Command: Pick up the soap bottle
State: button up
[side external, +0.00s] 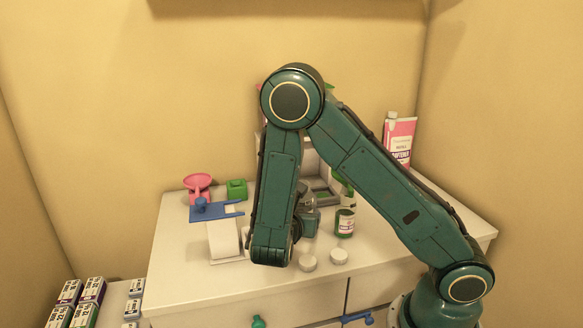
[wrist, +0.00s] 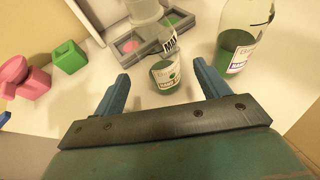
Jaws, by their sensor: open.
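Two clear bottles with green liquid and white labels show in the wrist view; I cannot tell for sure which is the soap bottle. The smaller bottle (wrist: 166,76) stands ahead of and between the fingers of my gripper (wrist: 161,71), which is open and empty. The larger bottle (wrist: 240,45) stands to the right, outside the fingers. In the side view a labelled green bottle (side external: 345,222) stands on the white top right of my forearm. My gripper is mostly hidden behind my arm there.
A grey tray (wrist: 184,24) with pink and green pieces lies behind the smaller bottle. A pink scale-like object (side external: 197,186), a green block (side external: 237,189) and a blue-topped white stand (side external: 222,238) are at left. Two white round caps (side external: 339,256) lie near the front. A softener pack (side external: 399,140) stands back right.

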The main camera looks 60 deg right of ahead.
jog(key=shift+x, duration=1.1)
jog(key=shift+d+f, duration=0.1)
jog(key=shift+x, duration=2.45)
jog(key=shift+f, duration=0.1)
jog(key=c, duration=1.1)
